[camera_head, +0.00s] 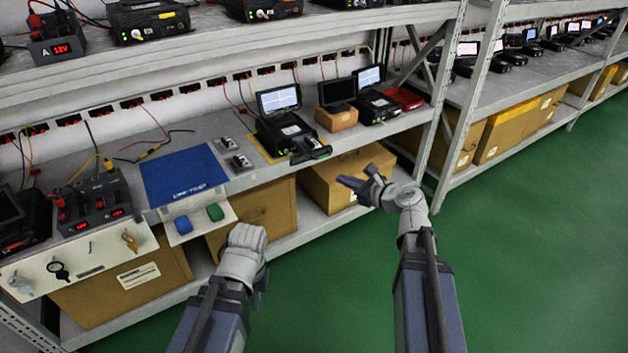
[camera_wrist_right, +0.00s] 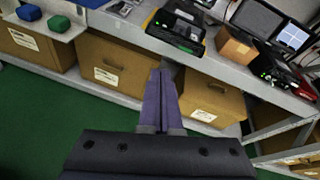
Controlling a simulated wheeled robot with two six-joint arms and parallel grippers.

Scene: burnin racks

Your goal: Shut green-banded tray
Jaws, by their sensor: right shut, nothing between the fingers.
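A dark tray (camera_head: 309,151) stands drawn out from the front of a black tester (camera_head: 284,128) with a raised, lit screen, on the middle shelf. It reaches to about the shelf's front edge, with a small green mark on it. In the right wrist view the tray (camera_wrist_right: 178,29) is at the top, beyond my fingers. My right gripper (camera_head: 348,182) is shut and empty, in front of the shelf, below and right of the tray and apart from it. Its fingers lie together in the wrist view (camera_wrist_right: 160,78). My left gripper (camera_head: 257,282) is mostly hidden behind its own wrist, low left.
Right of the tester are a small cardboard box (camera_head: 337,118) and another tester (camera_head: 377,106). A blue mat (camera_head: 185,176) and blue and green blocks lie to the left. Large cartons (camera_head: 345,177) fill the lower shelf. The green floor (camera_head: 540,240) at right is clear.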

